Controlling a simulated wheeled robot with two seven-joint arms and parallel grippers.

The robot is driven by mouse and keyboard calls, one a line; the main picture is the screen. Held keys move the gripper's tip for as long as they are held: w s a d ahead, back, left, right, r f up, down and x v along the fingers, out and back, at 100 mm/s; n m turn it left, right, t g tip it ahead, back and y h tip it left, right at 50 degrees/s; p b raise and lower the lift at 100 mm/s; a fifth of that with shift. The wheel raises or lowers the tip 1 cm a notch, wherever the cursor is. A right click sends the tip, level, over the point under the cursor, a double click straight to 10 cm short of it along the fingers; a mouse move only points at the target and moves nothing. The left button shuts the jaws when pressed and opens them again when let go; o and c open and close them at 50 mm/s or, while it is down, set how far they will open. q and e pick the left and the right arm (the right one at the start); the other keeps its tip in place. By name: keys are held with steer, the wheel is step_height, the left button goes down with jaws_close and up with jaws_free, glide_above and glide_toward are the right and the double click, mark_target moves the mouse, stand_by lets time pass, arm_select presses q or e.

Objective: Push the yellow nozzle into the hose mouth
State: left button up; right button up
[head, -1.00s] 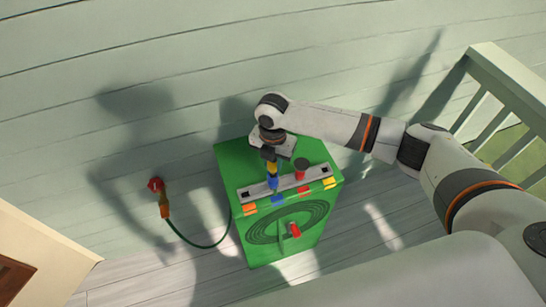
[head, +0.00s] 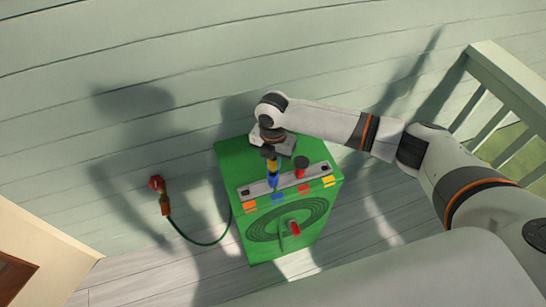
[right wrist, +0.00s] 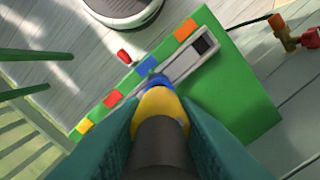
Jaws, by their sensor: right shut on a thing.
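A yellow nozzle (head: 272,164) with a dark grey body hangs point down over the top rail of the green box. My right gripper (head: 271,153) is shut on its dark body. In the right wrist view the yellow collar (right wrist: 160,103) sits between my fingers (right wrist: 158,140). A blue piece (head: 272,182) shows directly below the yellow, at the rail by the blue tab. I cannot tell whether the blue is part of the nozzle or how deep they join. The hose mouth is not clearly visible. My left gripper is out of view.
The green box (head: 227,161) has a grey rail (head: 321,172) with coloured tabs, and a red dark-topped piece (head: 301,172) stands there. A red crank (head: 294,228) is on its front. A green hose (head: 196,241) runs left to a wall tap (head: 157,183). A white railing (head: 510,85) stands right.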

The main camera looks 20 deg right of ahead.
steer(key=shift+p, duration=0.65)
stand_by(0.8)
steer(key=shift+f+b, duration=0.8)
steer(key=shift+f, duration=0.55)
steer(key=o, duration=1.1)
step_height(320, 180, up, 12)
steer(key=shift+b, duration=0.85)
